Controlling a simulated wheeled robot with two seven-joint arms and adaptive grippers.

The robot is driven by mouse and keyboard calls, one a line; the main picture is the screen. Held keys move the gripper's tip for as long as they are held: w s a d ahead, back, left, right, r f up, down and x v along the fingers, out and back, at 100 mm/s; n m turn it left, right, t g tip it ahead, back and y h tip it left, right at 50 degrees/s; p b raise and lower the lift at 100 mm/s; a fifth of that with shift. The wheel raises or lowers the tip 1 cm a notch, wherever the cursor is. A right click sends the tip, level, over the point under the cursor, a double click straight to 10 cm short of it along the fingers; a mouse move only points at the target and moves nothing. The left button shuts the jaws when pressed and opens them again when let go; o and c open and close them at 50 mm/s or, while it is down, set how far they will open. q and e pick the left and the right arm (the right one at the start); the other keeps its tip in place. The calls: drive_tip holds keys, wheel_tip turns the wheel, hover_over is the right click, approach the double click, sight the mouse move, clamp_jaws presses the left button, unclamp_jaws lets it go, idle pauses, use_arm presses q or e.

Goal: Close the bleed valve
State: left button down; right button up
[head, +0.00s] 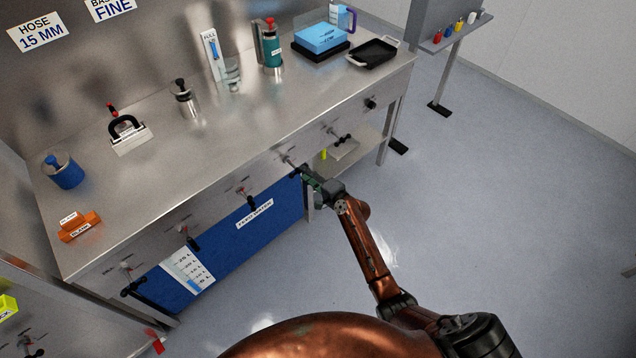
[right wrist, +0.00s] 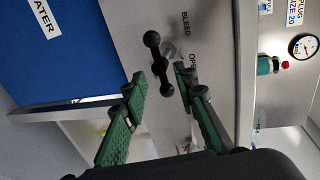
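The bleed valve has a black bar handle with round knobs (right wrist: 158,62). In the right wrist view it stands out from the steel front panel beside the printed words BLEED and OPEN. My right gripper (right wrist: 160,84) is open, with green padded fingers on either side of the handle's lower part. I cannot tell whether a finger touches it. In the head view my right gripper (head: 309,179) is at the bench's front panel, and the valve handle (head: 295,171) is partly hidden there. My left gripper is not in view.
Other valves line the bench front, including a red-marked one (head: 243,195) and a black one (head: 341,137). A blue water tank (head: 225,238) sits below. The steel benchtop (head: 215,150) carries bottles, a blue box (head: 321,37) and a black tray (head: 373,53). Floor to the right is clear.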

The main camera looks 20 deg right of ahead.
drive_tip(key=v, duration=0.8)
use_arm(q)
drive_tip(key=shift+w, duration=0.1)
use_arm(e)
drive_tip(key=shift+f, duration=0.1)
